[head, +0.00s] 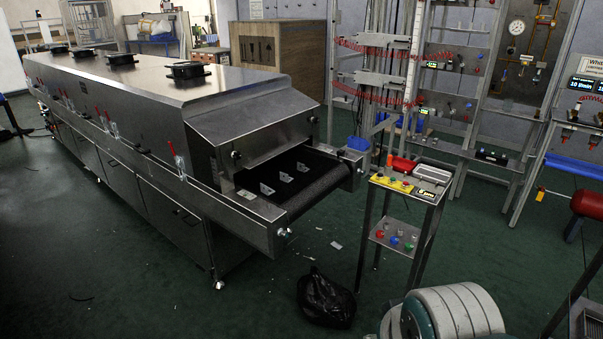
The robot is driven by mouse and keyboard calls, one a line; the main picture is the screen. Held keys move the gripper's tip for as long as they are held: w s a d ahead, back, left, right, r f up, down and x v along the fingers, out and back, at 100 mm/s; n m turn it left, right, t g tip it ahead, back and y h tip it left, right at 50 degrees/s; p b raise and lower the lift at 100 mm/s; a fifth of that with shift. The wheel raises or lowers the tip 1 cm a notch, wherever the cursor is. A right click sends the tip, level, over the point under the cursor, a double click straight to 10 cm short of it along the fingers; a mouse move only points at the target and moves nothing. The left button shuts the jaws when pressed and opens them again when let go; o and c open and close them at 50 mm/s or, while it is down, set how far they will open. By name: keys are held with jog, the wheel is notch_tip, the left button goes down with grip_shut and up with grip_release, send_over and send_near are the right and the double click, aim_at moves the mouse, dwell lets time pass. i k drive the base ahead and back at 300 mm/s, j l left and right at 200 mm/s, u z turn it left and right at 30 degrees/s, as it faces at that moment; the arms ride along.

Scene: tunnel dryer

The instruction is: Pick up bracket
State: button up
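Several small silvery brackets, one of them here (267,188), lie in a slanting row on the dark belt (318,182) at the open end of the tunnel dryer (170,100). They look like small bent metal pieces, too small to make out in detail. The brackets sit apart from one another, and the one nearest the front lies by the belt's left edge. The frames do not show which bracket the task means. My gripper is not in view, so its distance to the brackets cannot be told.
A narrow stand with a control panel (408,187) and a lower shelf (397,236) is right of the belt end. A black bag (325,298) and small flat scraps lie on the green floor.

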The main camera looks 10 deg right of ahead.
aim_at(300, 167)
jog(key=i+l, duration=0.1)
jog(key=i, duration=0.45)
jog(key=i+l+u, duration=0.1)
jog(key=i, duration=0.4)
jog(key=i+l+u, duration=0.1)
jog(key=i, duration=0.45)
jog(key=i+l, duration=0.25)
jog(key=i, duration=0.25)
jog(key=i+l+u, duration=0.1)
jog(key=i, duration=0.4)
jog(key=l, duration=0.1)
